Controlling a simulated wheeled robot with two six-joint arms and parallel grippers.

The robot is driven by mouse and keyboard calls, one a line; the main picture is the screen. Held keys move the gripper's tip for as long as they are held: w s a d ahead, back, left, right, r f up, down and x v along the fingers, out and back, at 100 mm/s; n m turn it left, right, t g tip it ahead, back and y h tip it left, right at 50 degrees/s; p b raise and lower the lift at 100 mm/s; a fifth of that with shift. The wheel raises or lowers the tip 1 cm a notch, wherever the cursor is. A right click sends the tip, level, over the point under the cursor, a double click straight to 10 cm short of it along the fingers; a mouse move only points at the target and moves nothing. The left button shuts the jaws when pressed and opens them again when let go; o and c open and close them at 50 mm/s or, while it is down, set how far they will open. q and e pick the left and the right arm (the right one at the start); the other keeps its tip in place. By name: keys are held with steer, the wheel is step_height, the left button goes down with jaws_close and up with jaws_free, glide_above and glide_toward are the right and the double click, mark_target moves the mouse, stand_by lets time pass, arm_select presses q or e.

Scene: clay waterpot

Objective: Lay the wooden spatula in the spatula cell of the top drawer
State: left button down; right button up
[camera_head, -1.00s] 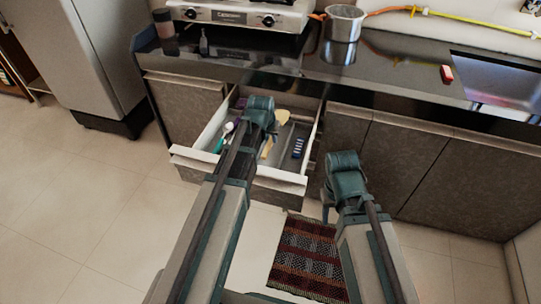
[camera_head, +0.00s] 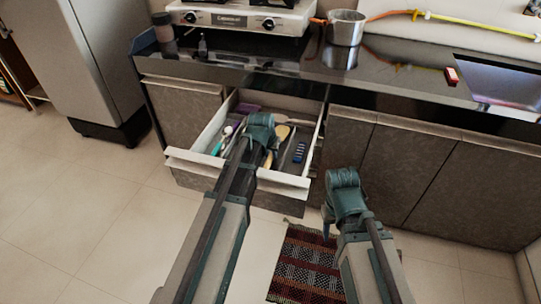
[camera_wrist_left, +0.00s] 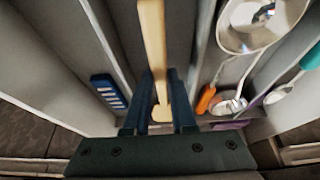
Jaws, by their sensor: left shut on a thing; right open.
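The wooden spatula (camera_head: 282,132) is in my left gripper (camera_wrist_left: 160,85), which is shut on its handle (camera_wrist_left: 152,35). In the left wrist view the handle runs upward out of the picture, over a bare grey cell between dividers. I cannot tell whether the spatula touches the drawer floor. The top drawer (camera_head: 240,174) is open, and my left gripper (camera_head: 262,128) is over its middle. The arm hides part of the drawer and spatula in the head view. My right gripper (camera_head: 332,222) is open, right of the drawer front, with its fingers mostly hidden.
A blue slotted item (camera_wrist_left: 108,90) lies in the cell left of the spatula. A metal ladle (camera_wrist_left: 262,22), an orange-handled utensil (camera_wrist_left: 206,99) and a teal-handled utensil (camera_wrist_left: 311,58) lie to the right. The dark counter (camera_head: 400,82) overhangs the drawer's back. A woven mat (camera_head: 306,268) lies on the floor.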

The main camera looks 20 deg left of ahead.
arm_select(q)
steer(key=shift+f, duration=0.1)
steer(key=shift+f+b, duration=0.5)
steer(key=shift+b, duration=0.1)
steer(key=c, duration=0.7)
jaws_free()
steer(key=shift+c, duration=0.2)
steer(key=shift+r+p, duration=0.85)
steer(key=p+v, duration=1)
steer(key=v, duration=0.1)
steer(key=shift+s+r+p, duration=0.2)
steer(key=shift+r+p, duration=0.05)
steer(key=shift+p, duration=0.05)
steer(key=shift+r, duration=0.1)
